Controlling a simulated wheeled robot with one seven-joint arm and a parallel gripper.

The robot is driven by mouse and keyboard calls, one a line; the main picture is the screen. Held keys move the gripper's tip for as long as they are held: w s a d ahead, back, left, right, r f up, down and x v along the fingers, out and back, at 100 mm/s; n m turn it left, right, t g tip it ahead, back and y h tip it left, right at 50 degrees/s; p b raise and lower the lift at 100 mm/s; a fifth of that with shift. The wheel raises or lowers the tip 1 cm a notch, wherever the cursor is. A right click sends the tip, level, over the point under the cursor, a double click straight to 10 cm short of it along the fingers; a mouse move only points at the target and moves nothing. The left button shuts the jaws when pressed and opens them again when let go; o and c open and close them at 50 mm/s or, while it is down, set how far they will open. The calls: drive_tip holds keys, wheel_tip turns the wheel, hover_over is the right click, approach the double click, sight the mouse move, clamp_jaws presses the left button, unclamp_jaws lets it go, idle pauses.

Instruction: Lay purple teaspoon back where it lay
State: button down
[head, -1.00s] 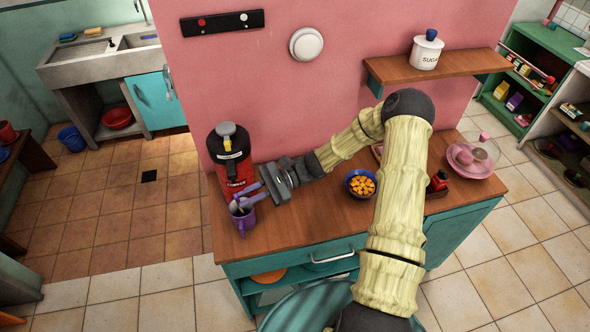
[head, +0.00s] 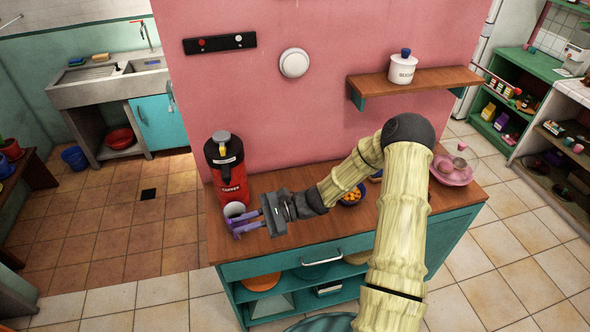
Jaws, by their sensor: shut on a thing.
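My gripper (head: 240,226) is low over the left end of the wooden counter top (head: 309,230), its two fingers pointing left. It is shut on the purple teaspoon, which is too small and too close in colour to the purplish fingers to make out clearly. A purple mug (head: 234,209) with a pale inside stands just behind the fingertips and is partly hidden by them. I cannot tell whether the fingers touch it.
A red and black coffee machine (head: 229,180) stands behind the mug. A pink plate (head: 452,174) is at the right end. The counter's front left is clear.

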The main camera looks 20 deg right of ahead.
drive_tip(key=w+d+f+m+t+h, duration=0.5)
drive_tip(key=d+f+m+t+h, duration=0.35)
drive_tip(key=m+t, duration=0.55)
drive_tip(key=s+d+f+m+t+h+b, duration=0.1)
drive_tip(key=s+d+f+m+h+b, duration=0.1)
drive_tip(key=f+h, duration=0.2)
drive_tip(key=s+d+f+m+t+h+b, duration=0.2)
drive_tip(key=d+f+h, duration=0.1)
drive_tip(key=f, duration=0.6)
drive_tip(key=shift+h, duration=0.65)
drive_tip(key=shift+a, duration=0.1)
drive_tip(key=shift+w, duration=0.1)
